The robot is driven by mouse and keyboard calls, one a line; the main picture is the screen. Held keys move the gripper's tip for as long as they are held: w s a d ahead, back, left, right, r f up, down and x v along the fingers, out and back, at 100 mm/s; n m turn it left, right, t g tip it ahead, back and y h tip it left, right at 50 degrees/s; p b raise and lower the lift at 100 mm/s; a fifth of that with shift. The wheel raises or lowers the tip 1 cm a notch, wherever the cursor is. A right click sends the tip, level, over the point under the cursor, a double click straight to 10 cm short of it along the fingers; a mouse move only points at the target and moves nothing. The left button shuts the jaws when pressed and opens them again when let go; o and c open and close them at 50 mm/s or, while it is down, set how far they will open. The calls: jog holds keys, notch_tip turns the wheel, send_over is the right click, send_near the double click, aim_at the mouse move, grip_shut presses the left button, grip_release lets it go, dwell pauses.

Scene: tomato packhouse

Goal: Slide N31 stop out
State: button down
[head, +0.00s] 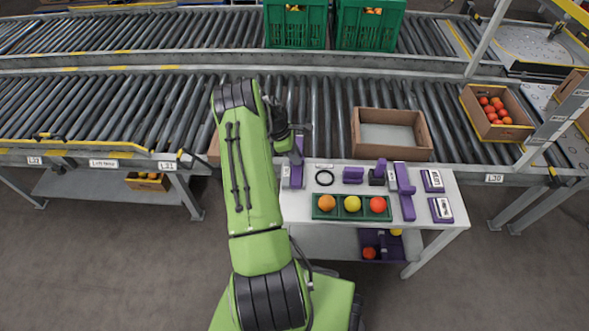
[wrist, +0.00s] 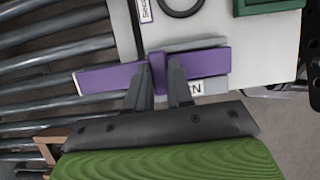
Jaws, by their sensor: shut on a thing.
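The stop is a purple bar (wrist: 110,77) lying in a grey guide (wrist: 190,46) at the edge of the white table. Its left end reaches past the table edge over the rollers in the wrist view. A label (wrist: 194,88) beside it shows only an "N"; the rest is hidden by my finger. My gripper (wrist: 159,78) is shut on the bar's upright purple grip. In the head view the purple bar (head: 297,151) shows at the table's left end, partly hidden by my arm.
The white table (head: 430,215) holds a black ring (head: 324,178), a green tray (head: 335,214) with three fruits and several purple fixtures. An empty cardboard box (head: 428,142) sits on the roller conveyor (head: 90,105) behind. A box of tomatoes (head: 474,105) is further right.

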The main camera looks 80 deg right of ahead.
aim_at(301, 147)
jog(key=d+b, duration=0.1)
jog(key=d, duration=0.1)
jog(key=w+d+b, duration=0.1)
jog(key=d, duration=0.2)
jog(key=shift+w+d+f, duration=0.1)
jog(key=shift+w+d, duration=0.05)
jog(key=shift+d, duration=0.2)
jog(key=shift+w+d+b, duration=0.1)
jog(key=shift+d+b, duration=0.2)
jog(key=shift+d, duration=0.3)
jog(key=shift+r, duration=0.2)
jog(key=c, duration=1)
grip_release()
jog(key=shift+d+f, duration=0.1)
jog(key=shift+d, duration=0.05)
jog(key=p+v, duration=0.5)
jog(key=v, duration=1.1)
